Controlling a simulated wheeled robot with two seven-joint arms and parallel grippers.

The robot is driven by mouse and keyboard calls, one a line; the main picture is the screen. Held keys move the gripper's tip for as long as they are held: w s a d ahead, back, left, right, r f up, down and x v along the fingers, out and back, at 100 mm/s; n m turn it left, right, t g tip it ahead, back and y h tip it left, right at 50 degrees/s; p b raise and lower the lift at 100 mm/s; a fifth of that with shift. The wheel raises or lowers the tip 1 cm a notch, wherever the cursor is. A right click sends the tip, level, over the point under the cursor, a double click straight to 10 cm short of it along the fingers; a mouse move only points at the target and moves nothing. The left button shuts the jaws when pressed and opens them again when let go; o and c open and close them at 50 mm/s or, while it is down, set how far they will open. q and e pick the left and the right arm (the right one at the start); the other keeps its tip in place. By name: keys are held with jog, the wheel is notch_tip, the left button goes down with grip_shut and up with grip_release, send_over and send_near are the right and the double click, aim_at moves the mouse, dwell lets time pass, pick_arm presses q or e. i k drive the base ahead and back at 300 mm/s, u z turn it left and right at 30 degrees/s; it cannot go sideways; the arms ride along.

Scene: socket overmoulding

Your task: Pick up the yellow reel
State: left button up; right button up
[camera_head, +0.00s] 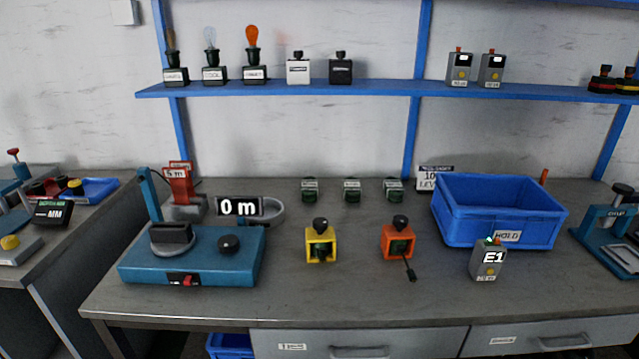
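The yellow reel (309,248) stands upright on the grey workbench, near the middle. It is a yellow square frame with a dark green core and a black knob on top. Nothing touches it. An orange reel (387,241) of like shape stands to its right, with a black lead hanging from its front. Neither of my grippers shows in the head view.
A blue machine (190,266) sits left of the yellow reel, with a "0 m" display (239,206) behind. A blue HOLD bin (470,226) and grey E1 device (487,262) stand right. Small green items (352,190) line the back. Bench front is clear.

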aim_at(317, 242)
jog(key=k, duration=0.55)
jog(key=u, duration=0.7)
jog(key=i, duration=1.6)
jog(key=z, duration=0.75)
